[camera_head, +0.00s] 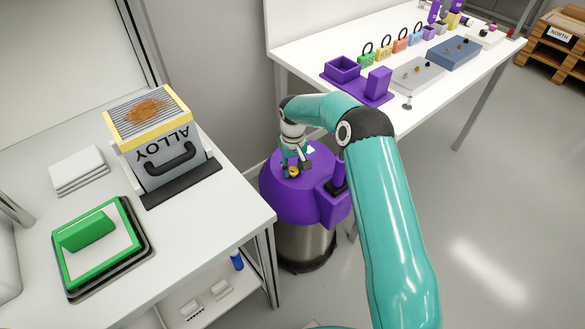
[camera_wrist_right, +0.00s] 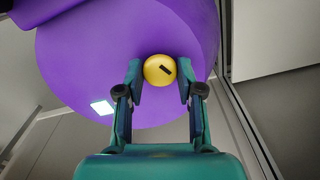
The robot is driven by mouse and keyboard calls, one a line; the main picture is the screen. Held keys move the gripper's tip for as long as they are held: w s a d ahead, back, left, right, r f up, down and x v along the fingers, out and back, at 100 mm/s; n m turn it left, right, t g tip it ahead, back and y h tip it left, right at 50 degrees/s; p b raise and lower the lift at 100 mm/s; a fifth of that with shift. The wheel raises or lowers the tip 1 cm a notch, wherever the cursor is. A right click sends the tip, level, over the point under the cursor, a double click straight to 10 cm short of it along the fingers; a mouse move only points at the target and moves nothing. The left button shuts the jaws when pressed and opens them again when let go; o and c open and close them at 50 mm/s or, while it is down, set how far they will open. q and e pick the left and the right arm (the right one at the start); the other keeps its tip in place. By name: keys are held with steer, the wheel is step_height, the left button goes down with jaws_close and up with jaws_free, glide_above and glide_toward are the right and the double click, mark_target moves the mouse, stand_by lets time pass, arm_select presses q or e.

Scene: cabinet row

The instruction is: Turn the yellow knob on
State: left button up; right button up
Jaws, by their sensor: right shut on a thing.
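The yellow knob (camera_wrist_right: 159,70) is round with a short black mark that slants in the right wrist view. It sits on a purple domed housing (camera_wrist_right: 80,50). My right gripper (camera_wrist_right: 162,76) has one finger on each side of the knob and is shut on it. In the head view the knob (camera_head: 293,171) is a small yellow spot, partly hidden by my right gripper (camera_head: 295,166). The purple housing (camera_head: 318,197) tops a metal cylinder standing on the floor between two tables. My left gripper is not in view.
A white table (camera_head: 190,235) at left holds an ALLOY box (camera_head: 160,151) and a green-framed tray (camera_head: 98,247). A long white table (camera_head: 305,45) behind carries a purple stand (camera_head: 362,92), several padlocks and a blue box (camera_head: 454,53). Open floor (camera_head: 500,220) lies at right.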

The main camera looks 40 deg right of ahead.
mark_target(293, 170)
steer(key=o, duration=1.1)
steer(key=shift+o, duration=0.2)
step_height(293, 170, up, 12)
stand_by(0.3)
